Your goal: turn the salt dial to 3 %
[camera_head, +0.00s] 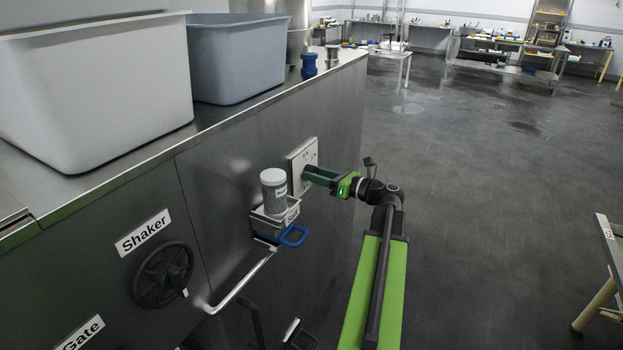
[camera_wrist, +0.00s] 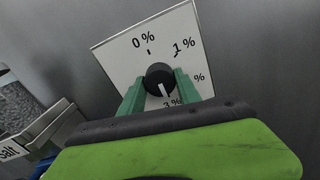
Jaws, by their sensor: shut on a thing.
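The salt dial's white plate (camera_head: 300,153) is on the steel panel; it also shows in the wrist view (camera_wrist: 118,56). In the wrist view the black round knob (camera_wrist: 158,73) sits in its middle. The white line on the knob points down and slightly right, toward the partly covered 3 % label. The 0 % and 1 % labels are clear; the digit before the right-hand % sign is hidden by a finger. My gripper (camera_wrist: 159,83) has its green fingers on either side of the knob, shut on it. In the head view my gripper (camera_head: 308,173) reaches the plate from the right.
A lidded salt jar (camera_head: 273,191) stands in a holder with a blue handle (camera_head: 293,236), left of the plate. A bent metal bar (camera_head: 240,285) and the black Shaker wheel (camera_head: 163,273) stick out lower left. Grey tubs (camera_head: 237,60) stand on top.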

